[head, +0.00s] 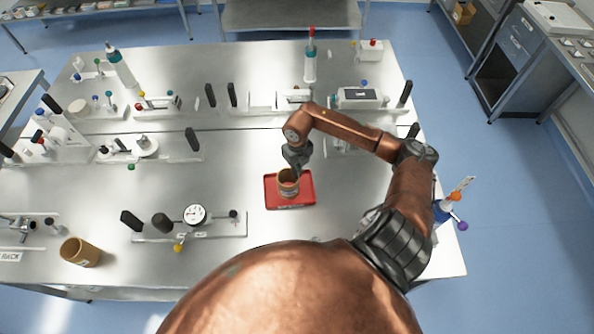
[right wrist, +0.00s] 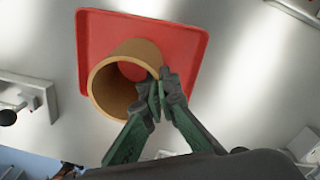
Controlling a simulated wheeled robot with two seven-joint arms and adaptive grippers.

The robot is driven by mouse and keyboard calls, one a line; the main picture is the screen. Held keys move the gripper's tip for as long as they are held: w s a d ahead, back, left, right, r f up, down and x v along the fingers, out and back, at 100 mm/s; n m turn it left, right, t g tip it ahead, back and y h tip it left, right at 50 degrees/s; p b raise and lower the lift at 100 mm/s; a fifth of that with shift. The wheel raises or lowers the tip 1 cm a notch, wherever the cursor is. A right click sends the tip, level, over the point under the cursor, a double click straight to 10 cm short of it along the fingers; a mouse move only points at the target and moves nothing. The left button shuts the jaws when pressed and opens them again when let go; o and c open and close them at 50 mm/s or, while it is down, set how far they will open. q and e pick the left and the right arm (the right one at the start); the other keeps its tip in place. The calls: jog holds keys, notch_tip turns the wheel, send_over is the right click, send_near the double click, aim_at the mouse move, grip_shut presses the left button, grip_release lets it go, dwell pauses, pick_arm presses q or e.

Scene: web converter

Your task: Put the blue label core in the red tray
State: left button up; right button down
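The red tray (head: 305,202) lies on the metal table in front of me, and it also shows in the right wrist view (right wrist: 195,35). A tan cardboard core (head: 288,188) stands over the tray, its open end up; I cannot tell whether it touches the tray floor. No blue shows on it. In the right wrist view, my right gripper (right wrist: 160,92) has its fingers pinched on the wall of this core (right wrist: 108,92), at the rim. Another tan core (head: 80,252) lies tilted at the table's front left; no blue shows on it either. My left gripper is not in view.
A dial gauge stand (head: 195,214) is left of the tray. Black-posted fixtures, a white syringe-like bottle (head: 310,62) with a red tip, and a boxed display (head: 360,97) stand behind.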

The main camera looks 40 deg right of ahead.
jog(key=shift+f, duration=0.15)
jog(key=shift+w, duration=0.1)
jog(key=c, duration=2.7)
grip_release()
jog(key=shift+f+b, duration=0.2)
jog(key=shift+b, duration=0.1)
jog(key=o, duration=0.5)
jog(key=shift+o, duration=0.2)
jog(key=shift+r, duration=0.1)
jog(key=shift+r, duration=0.25)
notch_tip(320, 180, up, 10)
jog(key=b, duration=0.2)
jog(key=shift+r+b, duration=0.2)
jog(key=shift+b, duration=0.15)
jog(key=shift+r, duration=0.7)
